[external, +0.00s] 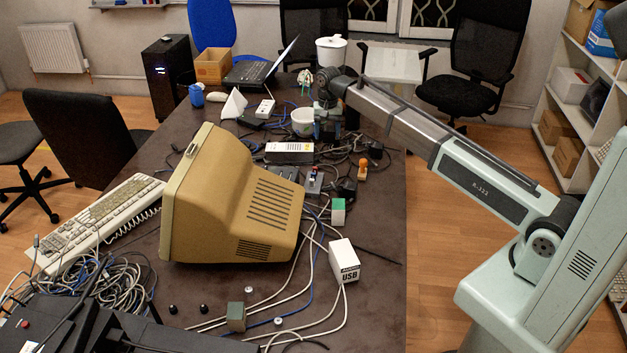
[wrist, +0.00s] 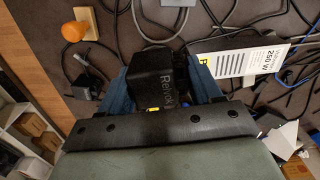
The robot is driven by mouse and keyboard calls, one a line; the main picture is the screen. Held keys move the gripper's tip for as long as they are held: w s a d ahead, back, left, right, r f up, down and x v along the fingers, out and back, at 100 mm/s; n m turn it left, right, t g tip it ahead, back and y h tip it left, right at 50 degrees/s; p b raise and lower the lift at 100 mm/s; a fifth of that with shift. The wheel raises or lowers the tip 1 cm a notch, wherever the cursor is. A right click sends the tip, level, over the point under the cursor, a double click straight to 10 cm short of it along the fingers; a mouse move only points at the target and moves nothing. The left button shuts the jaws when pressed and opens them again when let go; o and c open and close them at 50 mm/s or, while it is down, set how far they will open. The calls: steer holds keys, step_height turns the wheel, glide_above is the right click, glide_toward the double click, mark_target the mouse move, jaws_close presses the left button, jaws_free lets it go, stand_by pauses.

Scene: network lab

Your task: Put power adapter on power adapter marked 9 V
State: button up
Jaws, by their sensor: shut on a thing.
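My gripper (wrist: 162,88) is shut on a black power adapter (wrist: 153,75), with a blue finger on each side and part of a light printed word showing on the adapter. In the external view my gripper (external: 328,128) is over the far part of the table, and the held adapter is hard to make out there. Other dark adapter-like blocks lie on the table, one near the orange bulb (external: 373,149) and one nearer the monitor (external: 347,188). A small dark block with a cable shows left of my gripper in the wrist view (wrist: 86,86). I cannot read a 9 V marking on any.
A white 250 W box (wrist: 240,64) lies beside my gripper; it also shows in the external view (external: 289,152). Cables tangle around it. An orange bulb (external: 362,165), a white tub (external: 302,122) and a large beige monitor (external: 235,205) stand nearby. The table's right edge is mostly clear.

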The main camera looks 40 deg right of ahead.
steer(key=s+a+r, duration=0.3)
steer(key=s+a, duration=0.1)
steer(key=s, duration=0.3)
steer(key=m, duration=0.2)
glide_toward(349, 185)
steer(key=shift+w+f, duration=0.1)
steer(key=shift+f, duration=2.8)
steer(key=shift+f, duration=0.15)
steer(key=o, duration=1.2)
steer(key=shift+c, duration=0.2)
step_height(349, 185, up, 12)
